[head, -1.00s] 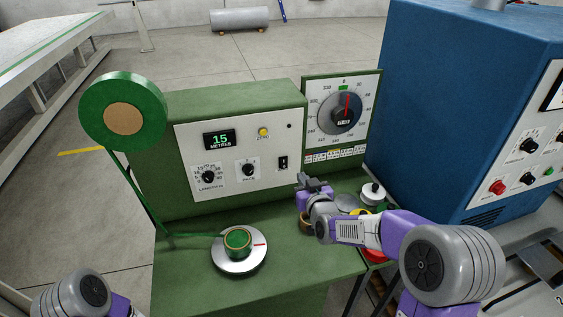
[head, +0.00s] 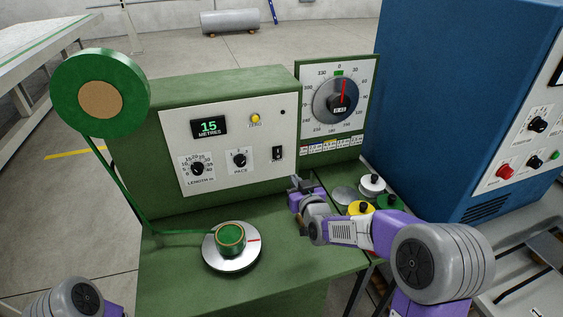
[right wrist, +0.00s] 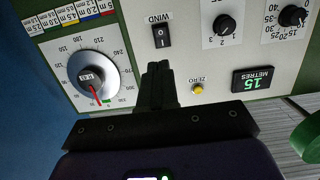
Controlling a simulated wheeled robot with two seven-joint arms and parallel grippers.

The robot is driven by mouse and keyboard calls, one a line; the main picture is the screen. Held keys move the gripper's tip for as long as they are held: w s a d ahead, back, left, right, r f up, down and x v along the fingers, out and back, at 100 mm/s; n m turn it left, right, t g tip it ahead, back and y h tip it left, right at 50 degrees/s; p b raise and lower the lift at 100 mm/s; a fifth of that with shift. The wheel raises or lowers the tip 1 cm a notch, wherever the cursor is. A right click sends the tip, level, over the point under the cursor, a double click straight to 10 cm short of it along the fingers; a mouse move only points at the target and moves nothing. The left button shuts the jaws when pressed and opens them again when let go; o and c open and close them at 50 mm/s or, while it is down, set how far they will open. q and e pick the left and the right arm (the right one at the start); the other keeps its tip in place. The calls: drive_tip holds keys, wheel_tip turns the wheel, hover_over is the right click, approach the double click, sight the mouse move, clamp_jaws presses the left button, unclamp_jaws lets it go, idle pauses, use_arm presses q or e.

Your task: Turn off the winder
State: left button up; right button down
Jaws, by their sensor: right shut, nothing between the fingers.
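The winder is a green machine (head: 215,88) with a pale control panel. Its black rocker switch (head: 278,154) sits at the panel's lower right. In the right wrist view the switch (right wrist: 161,36) is labelled WIND, with marks I and O. The display (head: 209,127) reads 15 METRES. Green tape runs from the large reel (head: 100,94) to a small roll on the silver spindle (head: 232,259). My right gripper (head: 294,183) is shut and empty, below and just right of the switch, apart from it in the head view.
A round dial (head: 338,99) stands right of the panel. Yellow, white and green spools (head: 372,186) sit on the bench near my right arm. A blue cabinet (head: 440,100) stands close on the right. The bench front (head: 185,275) is clear beside the spindle.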

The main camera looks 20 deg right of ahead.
sight(279, 155)
drive_tip(key=w, duration=0.4)
drive_tip(key=w+f+p, duration=0.1)
drive_tip(key=w, duration=0.4)
drive_tip(key=w+f, duration=0.1)
drive_tip(key=w, duration=0.3)
drive_tip(key=shift+w+a+f, duration=0.1)
drive_tip(key=shift+w+a, duration=0.15)
drive_tip(key=shift+w, duration=0.05)
drive_tip(key=t+b, duration=0.1)
drive_tip(key=b, duration=0.2)
drive_tip(key=t+b, duration=0.1)
drive_tip(key=b, duration=0.3)
drive_tip(key=t+b, duration=0.1)
drive_tip(key=b, duration=0.3)
drive_tip(key=shift+w+f, duration=0.25)
drive_tip(key=shift+f, duration=0.05)
drive_tip(key=shift+r+p, duration=0.25)
drive_tip(key=shift+p, duration=0.05)
drive_tip(key=shift+f+b, duration=0.15)
drive_tip(key=shift+b, duration=0.15)
drive_tip(key=s+b, duration=0.1)
drive_tip(key=s+f+b, duration=0.1)
drive_tip(key=s+b, duration=0.1)
drive_tip(key=shift+s, duration=0.1)
drive_tip(key=s, duration=1.1)
drive_tip(key=shift+d+f, duration=0.25)
drive_tip(key=shift+f, duration=0.15)
